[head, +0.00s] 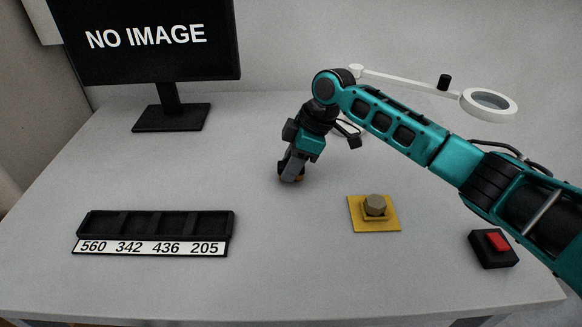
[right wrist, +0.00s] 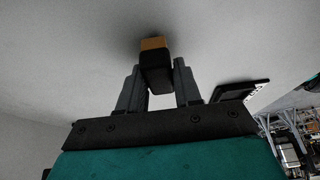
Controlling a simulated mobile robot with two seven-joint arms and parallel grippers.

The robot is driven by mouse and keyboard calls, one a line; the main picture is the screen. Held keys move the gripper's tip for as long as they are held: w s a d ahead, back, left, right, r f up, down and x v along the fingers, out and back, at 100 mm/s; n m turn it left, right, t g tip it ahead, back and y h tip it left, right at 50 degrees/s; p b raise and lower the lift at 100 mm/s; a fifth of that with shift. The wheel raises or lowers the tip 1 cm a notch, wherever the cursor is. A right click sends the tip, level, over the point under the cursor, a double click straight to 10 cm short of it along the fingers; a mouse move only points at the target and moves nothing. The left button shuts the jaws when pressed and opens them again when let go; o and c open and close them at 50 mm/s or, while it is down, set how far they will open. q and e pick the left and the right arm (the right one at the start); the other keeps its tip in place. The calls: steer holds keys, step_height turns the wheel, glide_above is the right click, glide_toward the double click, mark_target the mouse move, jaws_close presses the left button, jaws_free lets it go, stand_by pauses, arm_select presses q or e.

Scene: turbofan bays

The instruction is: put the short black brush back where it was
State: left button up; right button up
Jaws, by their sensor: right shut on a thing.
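My right gripper (head: 291,172) points down over the middle of the table, behind the yellow plate and right of the monitor stand. It is shut on a short black thing with an orange-tan end, which I take to be the short black brush (right wrist: 156,66). In the right wrist view this brush sits between the two grey fingers of the gripper (right wrist: 158,82). In the head view only a small orange bit shows below the fingertips, close to the table top. I cannot tell whether it touches the table. My left gripper is not in view.
A black tray (head: 153,248) labelled 560, 342, 436, 205 lies front left; its compartments look empty. A monitor (head: 168,112) and ring lamp (head: 510,107) stand behind.

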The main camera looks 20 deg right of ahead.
steer(key=shift+f, duration=0.25)
steer(key=shift+f, duration=0.1)
steer(key=o, duration=0.9)
steer(key=shift+o, duration=0.2)
steer(key=p+v, duration=0.2)
steer(key=v, duration=1)
steer(key=shift+s, duration=0.1)
